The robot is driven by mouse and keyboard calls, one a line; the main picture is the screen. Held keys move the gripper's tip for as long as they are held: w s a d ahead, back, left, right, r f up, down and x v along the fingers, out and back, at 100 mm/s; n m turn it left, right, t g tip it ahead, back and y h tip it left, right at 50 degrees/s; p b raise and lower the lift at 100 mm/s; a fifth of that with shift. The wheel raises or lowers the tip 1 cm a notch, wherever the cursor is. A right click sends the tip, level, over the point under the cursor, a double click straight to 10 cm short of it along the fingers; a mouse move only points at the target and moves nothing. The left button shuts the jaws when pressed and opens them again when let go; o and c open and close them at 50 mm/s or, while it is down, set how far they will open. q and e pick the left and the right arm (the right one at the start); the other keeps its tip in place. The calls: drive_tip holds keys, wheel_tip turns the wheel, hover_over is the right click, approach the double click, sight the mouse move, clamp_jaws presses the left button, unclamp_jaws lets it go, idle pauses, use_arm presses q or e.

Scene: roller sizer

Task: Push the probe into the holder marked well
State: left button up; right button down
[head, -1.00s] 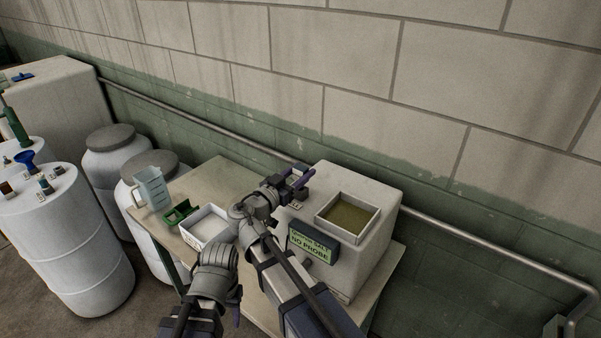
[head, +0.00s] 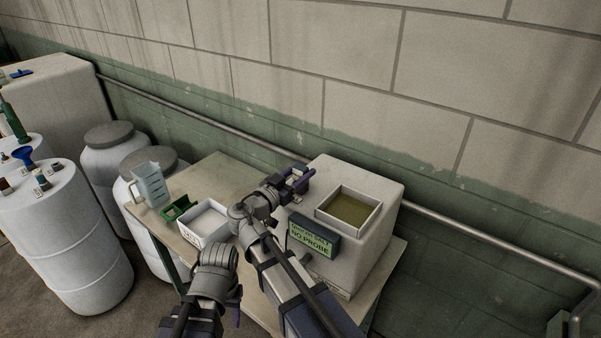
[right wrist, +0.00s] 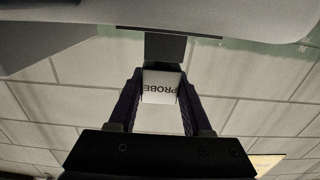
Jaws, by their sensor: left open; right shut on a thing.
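My right gripper (head: 299,178) is at the back left edge of the pale machine (head: 362,264), beside the machine's tray. In the right wrist view its fingers (right wrist: 159,92) are shut on a white block labelled PROBE, which I take for the probe (right wrist: 160,84). The label reads upside down. A dark grey block (right wrist: 165,47) lies just beyond the probe, close to the machine body; I cannot tell whether they touch. No WELL mark is readable. The green display (head: 313,238) reads NO PROBE. My left gripper (head: 237,312) is low at the bottom, mostly hidden, and away from the probe.
On the table (head: 222,172) left of the machine are a measuring jug (head: 151,187), a green holder (head: 180,208) and a white tray (head: 209,216). The machine's tray (head: 349,208) holds brownish material. Drums (head: 65,235) stand left. A wall pipe (head: 480,240) runs behind.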

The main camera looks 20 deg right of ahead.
drive_tip(key=shift+f+b, duration=0.3)
drive_tip(key=shift+f, duration=0.05)
drive_tip(key=shift+c, duration=1.3)
unclamp_jaws()
drive_tip(key=shift+s, duration=0.15)
